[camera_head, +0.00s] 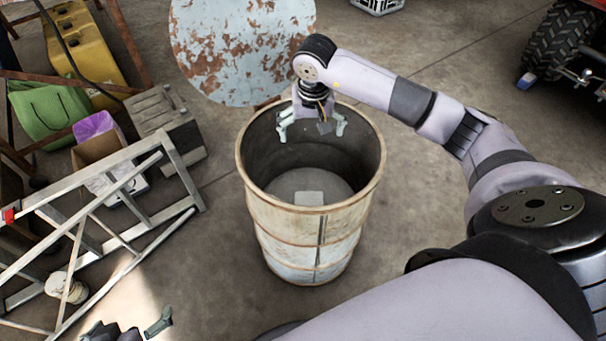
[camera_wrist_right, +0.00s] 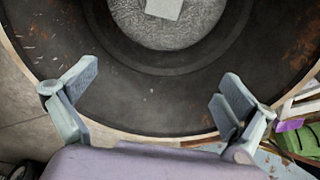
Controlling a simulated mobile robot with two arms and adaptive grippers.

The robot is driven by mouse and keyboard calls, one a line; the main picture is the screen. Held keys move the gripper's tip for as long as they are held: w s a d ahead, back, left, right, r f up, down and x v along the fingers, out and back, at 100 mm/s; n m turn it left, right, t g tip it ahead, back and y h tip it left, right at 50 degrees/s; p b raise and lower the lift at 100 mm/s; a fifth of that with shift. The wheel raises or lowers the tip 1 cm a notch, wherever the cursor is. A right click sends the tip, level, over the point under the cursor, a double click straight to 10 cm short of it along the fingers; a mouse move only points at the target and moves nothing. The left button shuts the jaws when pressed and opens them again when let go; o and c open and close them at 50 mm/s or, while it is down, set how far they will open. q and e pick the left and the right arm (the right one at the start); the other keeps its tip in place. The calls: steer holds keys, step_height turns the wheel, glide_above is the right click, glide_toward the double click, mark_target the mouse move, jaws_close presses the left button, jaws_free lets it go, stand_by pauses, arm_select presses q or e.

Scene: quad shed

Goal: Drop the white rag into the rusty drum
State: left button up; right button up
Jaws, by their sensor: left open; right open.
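The rusty drum (camera_head: 262,213) stands upright and open at the top in the middle of the head view; its dark inside wall (camera_wrist_right: 140,98) fills much of the right wrist view. A flat pale square that looks like the white rag (camera_head: 309,198) lies on the grey bottom inside the drum; it also shows at the top of the right wrist view (camera_wrist_right: 164,8). My right gripper (camera_head: 312,131) is open and empty over the far part of the drum's mouth, apart from the rag. My left gripper (camera_head: 128,331) is open at the bottom left edge, partly cut off.
A round rusty tabletop (camera_head: 240,45) stands just behind the drum. A metal ladder (camera_head: 183,172) lies at the left, with a grey box (camera_head: 160,122), a green bag (camera_head: 48,112) and a yellow canister (camera_head: 85,52) beyond. A vehicle tire (camera_head: 556,42) is at the upper right.

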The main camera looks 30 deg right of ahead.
step_height(320, 180, up, 12)
steer(key=s+a, duration=0.1)
steer(key=shift+s, duration=0.25)
steer(key=shift+f, duration=0.1)
stand_by(0.4)
